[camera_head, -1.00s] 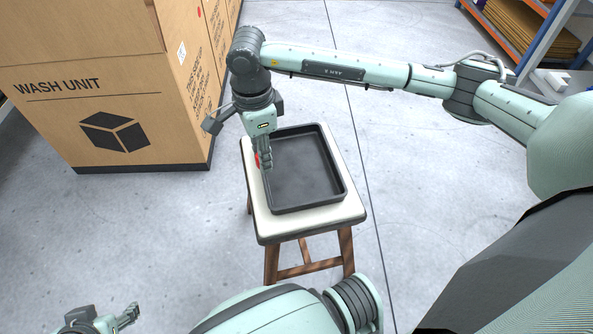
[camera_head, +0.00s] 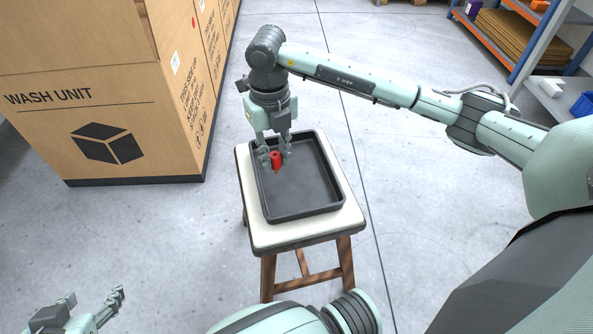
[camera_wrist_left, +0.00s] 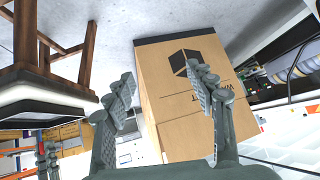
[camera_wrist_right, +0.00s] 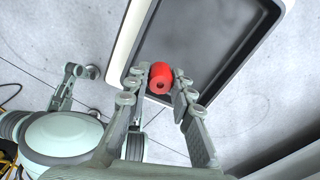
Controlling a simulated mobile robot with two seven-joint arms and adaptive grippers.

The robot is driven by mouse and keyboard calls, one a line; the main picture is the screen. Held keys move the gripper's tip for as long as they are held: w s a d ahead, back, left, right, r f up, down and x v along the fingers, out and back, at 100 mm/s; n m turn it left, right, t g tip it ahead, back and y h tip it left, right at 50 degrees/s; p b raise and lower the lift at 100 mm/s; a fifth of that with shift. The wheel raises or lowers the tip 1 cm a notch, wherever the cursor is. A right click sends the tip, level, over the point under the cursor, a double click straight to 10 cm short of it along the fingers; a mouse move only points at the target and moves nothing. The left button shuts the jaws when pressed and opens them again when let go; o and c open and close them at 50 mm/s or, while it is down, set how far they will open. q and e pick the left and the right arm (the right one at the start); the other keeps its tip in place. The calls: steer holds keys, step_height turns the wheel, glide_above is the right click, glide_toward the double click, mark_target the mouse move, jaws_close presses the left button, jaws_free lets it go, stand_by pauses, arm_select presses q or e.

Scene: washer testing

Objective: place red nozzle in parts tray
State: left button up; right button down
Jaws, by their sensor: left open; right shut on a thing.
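The red nozzle (camera_head: 276,161) is a short red cylinder with a hole in its end. My right gripper (camera_head: 277,158) is shut on the nozzle, and the right wrist view shows the nozzle (camera_wrist_right: 161,78) between its fingertips. The black parts tray (camera_head: 306,204) is otherwise empty and lies on a white-topped stool. The nozzle is over the left part of the tray; whether it touches the tray floor I cannot tell. My left gripper (camera_head: 118,297) is open and empty at the lower left, away from the stool; its spread fingers show in the left wrist view (camera_wrist_left: 168,95).
The stool (camera_head: 262,237) has wooden legs and stands on open grey floor. A large cardboard wash unit box (camera_head: 105,100) is at the left behind it. A shelf rack (camera_head: 490,45) stands at the far right.

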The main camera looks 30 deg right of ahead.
steer(key=d+f, duration=0.2)
steer(key=d, duration=0.1)
steer(key=d+f, duration=0.1)
steer(key=shift+s+d, duration=0.3)
steer(key=shift+d, duration=0.05)
step_height(320, 180, down, 4)
steer(key=shift+r, duration=0.15)
arm_select(q)
steer(key=shift+w+d+r+t, duration=0.6)
steer(key=shift+w+d+r, duration=0.1)
steer(key=shift+w+d, duration=0.1)
steer(key=shift+d+r+h, duration=0.1)
steer(key=shift+d+h, duration=0.05)
steer(key=shift+h, duration=0.15)
arm_select(e)
steer(key=shift+f, duration=0.2)
steer(key=c, duration=1.3)
jaws_free()
arm_select(q)
steer(key=shift+w+d+r+t, duration=0.2)
steer(key=shift+d+r+t, duration=0.05)
steer(key=shift+d+t, duration=0.05)
steer(key=shift+a, duration=0.1)
